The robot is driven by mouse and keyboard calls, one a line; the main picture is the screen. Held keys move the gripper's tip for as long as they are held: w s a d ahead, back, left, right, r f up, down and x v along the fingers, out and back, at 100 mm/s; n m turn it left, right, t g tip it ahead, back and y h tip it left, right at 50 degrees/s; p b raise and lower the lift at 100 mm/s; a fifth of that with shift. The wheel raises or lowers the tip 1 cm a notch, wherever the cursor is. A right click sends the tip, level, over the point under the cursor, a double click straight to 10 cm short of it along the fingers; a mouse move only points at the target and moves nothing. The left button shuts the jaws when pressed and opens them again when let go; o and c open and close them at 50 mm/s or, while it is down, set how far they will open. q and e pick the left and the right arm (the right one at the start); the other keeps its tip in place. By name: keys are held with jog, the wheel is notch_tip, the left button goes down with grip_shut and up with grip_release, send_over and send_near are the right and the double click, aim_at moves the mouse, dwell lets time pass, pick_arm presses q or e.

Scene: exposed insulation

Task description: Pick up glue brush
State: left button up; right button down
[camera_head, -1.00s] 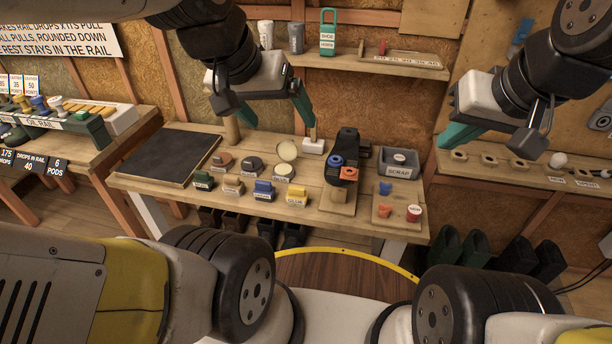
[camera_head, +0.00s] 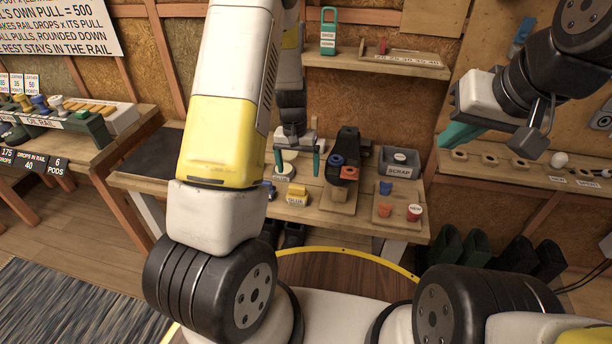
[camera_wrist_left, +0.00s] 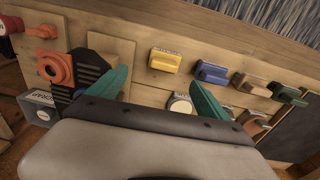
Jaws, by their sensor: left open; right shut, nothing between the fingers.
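A yellow brush block with a label that reads GLUE (camera_head: 297,190) sits near the front edge of the workbench in the head view. It also shows in the left wrist view (camera_wrist_left: 165,60), ahead of the fingers. My left gripper (camera_head: 298,165) is open and empty above the bench, just behind the yellow block, with its teal fingers pointing down. In the left wrist view the open fingers (camera_wrist_left: 160,95) frame bare wood and part of a round pale tin. My right gripper (camera_head: 448,138) is shut and empty at the right, away from the block.
A blue block (camera_wrist_left: 211,72) stands beside the yellow one, with more brush blocks beyond. A black stand with blue and orange parts (camera_head: 346,158) is right of my left gripper.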

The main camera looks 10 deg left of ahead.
aim_at(298, 189)
pick_arm(q)
jog(key=f, duration=1.2)
jog(key=shift+w+a+f, duration=0.1)
jog(key=shift+w+a, duration=0.05)
jog(key=shift+a, duration=0.1)
jog(key=c, duration=1.7)
jog(key=shift+r, duration=0.55)
jog(key=r, duration=0.1)
jog(key=s+r, duration=0.1)
jog(key=shift+d+r, duration=0.15)
jog(key=shift+r, duration=0.2)
jog(key=s+d, duration=0.1)
jog(key=s, duration=0.3)
jog(key=s+d+r, duration=0.1)
jog(key=s, duration=0.4)
jog(key=s+d, duration=0.2)
jog(key=s, duration=0.3)
jog(key=shift+s+r, duration=0.15)
jog(key=shift+s, duration=0.05)
